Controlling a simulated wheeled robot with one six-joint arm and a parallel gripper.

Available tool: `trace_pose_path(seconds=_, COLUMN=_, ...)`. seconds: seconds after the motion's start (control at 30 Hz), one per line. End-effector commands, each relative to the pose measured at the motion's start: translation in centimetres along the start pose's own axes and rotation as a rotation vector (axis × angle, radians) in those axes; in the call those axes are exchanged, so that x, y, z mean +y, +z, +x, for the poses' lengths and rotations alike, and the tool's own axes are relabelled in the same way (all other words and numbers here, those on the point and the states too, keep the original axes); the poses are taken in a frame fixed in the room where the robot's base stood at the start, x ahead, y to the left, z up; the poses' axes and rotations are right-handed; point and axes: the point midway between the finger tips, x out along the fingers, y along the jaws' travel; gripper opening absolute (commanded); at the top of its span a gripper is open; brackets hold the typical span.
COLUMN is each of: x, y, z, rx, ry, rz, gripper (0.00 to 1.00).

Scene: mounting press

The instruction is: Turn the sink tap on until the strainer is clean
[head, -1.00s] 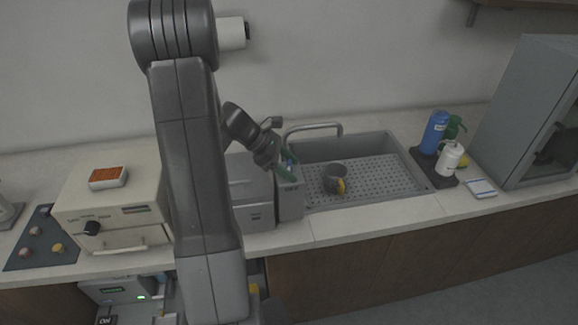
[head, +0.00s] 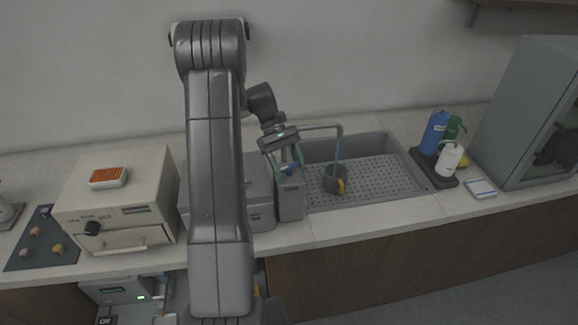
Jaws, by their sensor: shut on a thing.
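The sink tap (head: 322,127) arches over the grey sink (head: 418,181) at centre right. A blue stream of water (head: 338,148) runs from its spout down into the strainer. The strainer (head: 329,184) is a small dark cup standing on the perforated sink floor, with a yellow-orange patch (head: 341,187) at its front. My gripper (head: 286,160), with green fingers, is at the sink's left end by the tap's base. It seems shut on the tap handle, which the gripper hides; the hold itself is not clearly visible.
A narrow grey box (head: 290,200) stands just below my gripper, left of the sink. A beige press (head: 120,205) stands left. The front counter strip is clear.

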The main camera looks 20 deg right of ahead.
Motion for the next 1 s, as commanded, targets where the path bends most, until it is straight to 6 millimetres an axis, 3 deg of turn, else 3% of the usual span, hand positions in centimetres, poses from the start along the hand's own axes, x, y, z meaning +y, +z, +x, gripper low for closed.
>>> trace_pose_path(seconds=0.5, x=0.11, y=0.08, z=-0.06, rx=0.001, ry=-0.227, rz=0.229, gripper=0.35)
trace_pose_path(seconds=1.0, x=0.04, y=0.07, z=-0.05, rx=0.000, ry=-0.264, rz=0.266, gripper=0.35)
